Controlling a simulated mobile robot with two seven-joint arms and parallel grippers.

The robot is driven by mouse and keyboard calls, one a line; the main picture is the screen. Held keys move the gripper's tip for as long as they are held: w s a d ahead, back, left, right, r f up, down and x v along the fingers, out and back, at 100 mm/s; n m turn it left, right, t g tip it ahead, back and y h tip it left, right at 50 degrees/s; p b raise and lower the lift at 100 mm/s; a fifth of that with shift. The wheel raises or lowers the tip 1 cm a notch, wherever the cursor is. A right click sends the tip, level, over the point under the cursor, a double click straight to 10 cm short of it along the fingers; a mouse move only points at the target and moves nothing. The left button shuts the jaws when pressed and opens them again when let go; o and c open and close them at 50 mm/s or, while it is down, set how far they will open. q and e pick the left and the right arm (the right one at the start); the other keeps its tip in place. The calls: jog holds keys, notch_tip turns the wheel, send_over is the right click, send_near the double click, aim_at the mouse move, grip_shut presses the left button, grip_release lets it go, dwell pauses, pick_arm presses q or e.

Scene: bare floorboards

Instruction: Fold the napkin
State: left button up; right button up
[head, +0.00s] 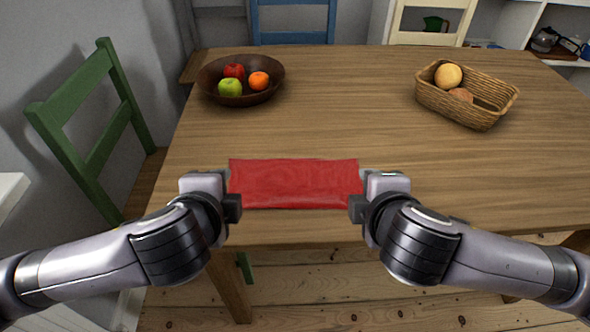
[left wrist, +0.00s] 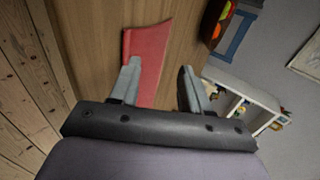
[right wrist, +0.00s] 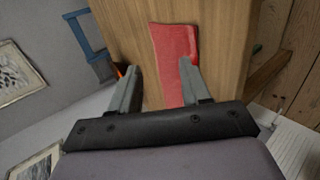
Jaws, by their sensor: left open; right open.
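A red napkin (head: 294,184) lies flat as a wide rectangle near the front edge of the wooden table. My left gripper (head: 236,207) is at its left side and my right gripper (head: 355,207) at its right side. In the left wrist view the fingers (left wrist: 158,84) are apart, and the napkin (left wrist: 150,50) shows behind and beside one finger. In the right wrist view the fingers (right wrist: 158,85) are also apart, with the napkin (right wrist: 175,50) between and beyond them. Neither gripper holds anything. Whether a finger touches the cloth cannot be told.
On the table (head: 340,110), a dark bowl (head: 215,92) with two apples and an orange fruit stands at the back left. A wicker basket (head: 450,105) with round items stands at the right. The tabletop between them is clear. A green chair (head: 75,120) stands at the left.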

pick_arm(q)
jog(key=s+r, duration=0.2)
jog(key=r, duration=0.1)
jog(key=shift+s+r, duration=0.3)
jog(key=shift+s, duration=0.1)
pick_arm(e)
jog(key=s+r, duration=0.2)
jog(key=r, duration=0.1)
jog(key=shift+s+r, duration=0.25)
jog(key=shift+s, duration=0.15)
pick_arm(q)
jog(key=shift+f, duration=0.1)
